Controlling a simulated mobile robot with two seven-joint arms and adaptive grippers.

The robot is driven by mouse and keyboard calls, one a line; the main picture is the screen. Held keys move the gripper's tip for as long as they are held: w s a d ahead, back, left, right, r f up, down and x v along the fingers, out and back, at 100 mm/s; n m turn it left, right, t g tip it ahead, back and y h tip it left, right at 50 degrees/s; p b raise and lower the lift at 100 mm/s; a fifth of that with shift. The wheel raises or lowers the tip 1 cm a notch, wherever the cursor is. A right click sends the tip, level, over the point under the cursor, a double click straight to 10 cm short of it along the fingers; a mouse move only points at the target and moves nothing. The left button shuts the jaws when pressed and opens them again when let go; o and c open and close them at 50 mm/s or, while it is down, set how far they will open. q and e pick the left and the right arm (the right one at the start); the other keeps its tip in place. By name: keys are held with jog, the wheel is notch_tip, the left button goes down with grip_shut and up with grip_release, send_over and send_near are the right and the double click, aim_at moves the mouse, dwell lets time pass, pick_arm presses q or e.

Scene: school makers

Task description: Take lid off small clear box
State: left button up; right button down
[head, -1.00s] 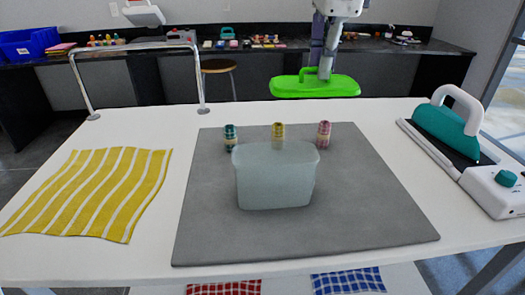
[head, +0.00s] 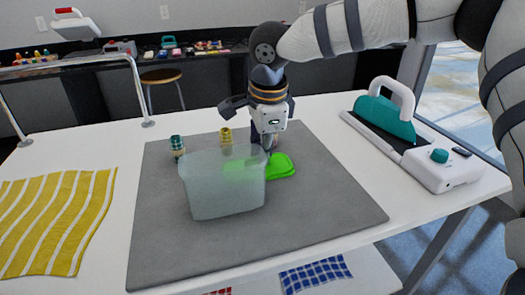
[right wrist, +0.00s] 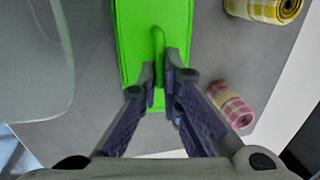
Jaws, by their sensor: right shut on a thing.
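The small clear box (head: 222,193) stands upright and uncovered on the grey mat; its frosted wall also shows in the right wrist view (right wrist: 35,65). The bright green lid (head: 281,167) is off the box, low over or on the mat just behind and right of it. I cannot tell whether it touches the mat. The box partly hides the lid. My right gripper (head: 267,145) points down at the lid, and in the right wrist view its fingers (right wrist: 160,85) are shut on the lid's raised handle (right wrist: 158,45). My left gripper is not in view.
A teal roll (head: 177,148) and yellow roll (head: 226,137) stand behind the box; a pink roll (right wrist: 230,103) is close beside my right gripper. A teal-and-white machine (head: 400,140) stands at right, a striped yellow cloth (head: 55,225) lies left. The mat's front (head: 270,235) is clear.

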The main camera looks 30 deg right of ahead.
jog(key=c, duration=1.8)
grip_release()
jog(key=shift+f, duration=0.1)
